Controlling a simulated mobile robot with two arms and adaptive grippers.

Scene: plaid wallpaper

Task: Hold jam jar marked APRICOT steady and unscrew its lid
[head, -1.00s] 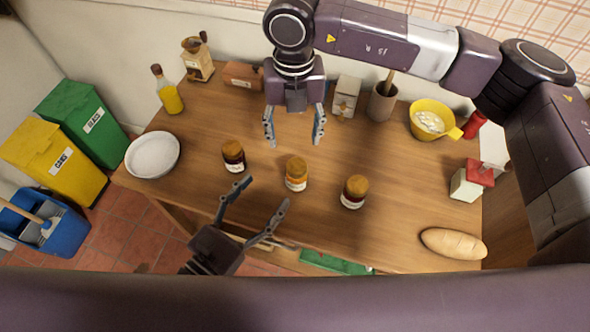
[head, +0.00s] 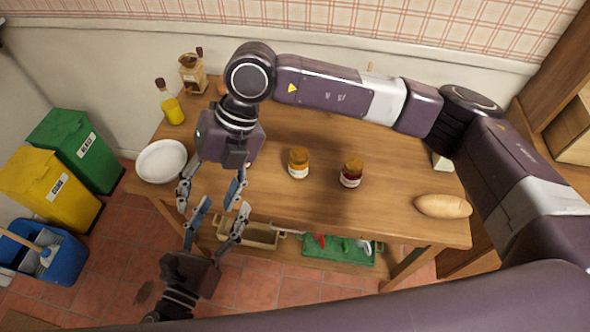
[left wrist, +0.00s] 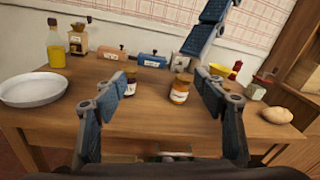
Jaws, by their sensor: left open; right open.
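Three jars with brown-gold lids stand on the wooden table; their label words are too small to read. The orange-filled jar (head: 299,163) stands upright in the middle, lid on; it also shows in the left wrist view (left wrist: 180,90). A dark red jar (head: 351,173) stands to its right. A third, dark jar (left wrist: 131,86) shows partly behind a finger in the left wrist view; my right arm hides it in the head view. My left gripper (head: 223,206) is open and empty at the table's front edge. My right gripper (head: 208,194) is open and empty, pointing down, close to it.
A white bowl (head: 161,161) and an oil bottle (head: 171,104) are on the table's left. A bread loaf (head: 441,206) lies at the right front. A coffee grinder (head: 193,74) stands behind. A lower shelf holds a green tray (head: 350,257). My right arm covers much of the back.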

